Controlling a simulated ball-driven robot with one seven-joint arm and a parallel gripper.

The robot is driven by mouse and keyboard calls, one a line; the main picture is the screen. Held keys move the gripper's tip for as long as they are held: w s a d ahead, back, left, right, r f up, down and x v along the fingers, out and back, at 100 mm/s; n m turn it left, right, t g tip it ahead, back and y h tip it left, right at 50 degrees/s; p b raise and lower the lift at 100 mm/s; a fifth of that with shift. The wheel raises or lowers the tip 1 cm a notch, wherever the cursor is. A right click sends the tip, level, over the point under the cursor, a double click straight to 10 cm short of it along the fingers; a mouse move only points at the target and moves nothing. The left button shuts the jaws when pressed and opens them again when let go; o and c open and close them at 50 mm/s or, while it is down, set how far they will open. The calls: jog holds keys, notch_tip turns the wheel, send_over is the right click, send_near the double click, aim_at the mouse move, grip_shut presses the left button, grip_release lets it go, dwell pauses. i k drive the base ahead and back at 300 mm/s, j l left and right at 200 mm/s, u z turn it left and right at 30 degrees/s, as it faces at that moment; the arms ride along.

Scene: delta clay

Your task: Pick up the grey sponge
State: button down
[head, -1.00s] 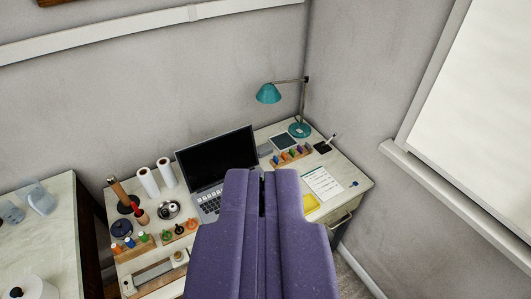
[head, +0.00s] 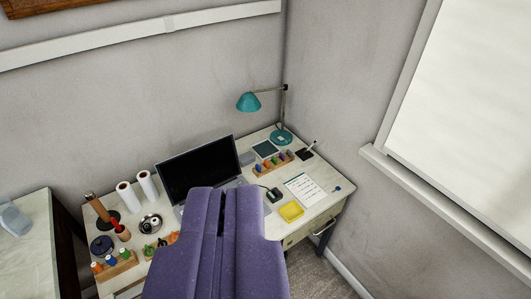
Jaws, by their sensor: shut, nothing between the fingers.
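A small grey block (head: 246,158) lies at the back of the desk, just right of the laptop screen. It may be the grey sponge, but it is too small to be sure. My purple gripper (head: 222,193) is shut and empty. It shows large at the bottom of the picture, in front of the laptop and apart from the grey block. It hides most of the keyboard and part of the front of the desk.
The desk (head: 322,206) holds a laptop (head: 196,168), a teal lamp (head: 248,102), a yellow pad (head: 291,211), a paper sheet (head: 304,188) and a rack of coloured pieces (head: 272,164). White rolls (head: 128,196) and bottles stand left. Floor (head: 316,272) shows at the lower right.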

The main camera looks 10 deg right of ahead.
aim_at(247, 158)
jog(key=i+l+u, duration=0.35)
jog(key=i+l, duration=0.15)
jog(key=i, duration=0.2)
jog(key=i+l+u, duration=0.3)
jog(key=i+l, duration=0.35)
jog(key=i+l+u, duration=0.35)
jog(key=i+l, duration=0.25)
jog(key=l, duration=0.3)
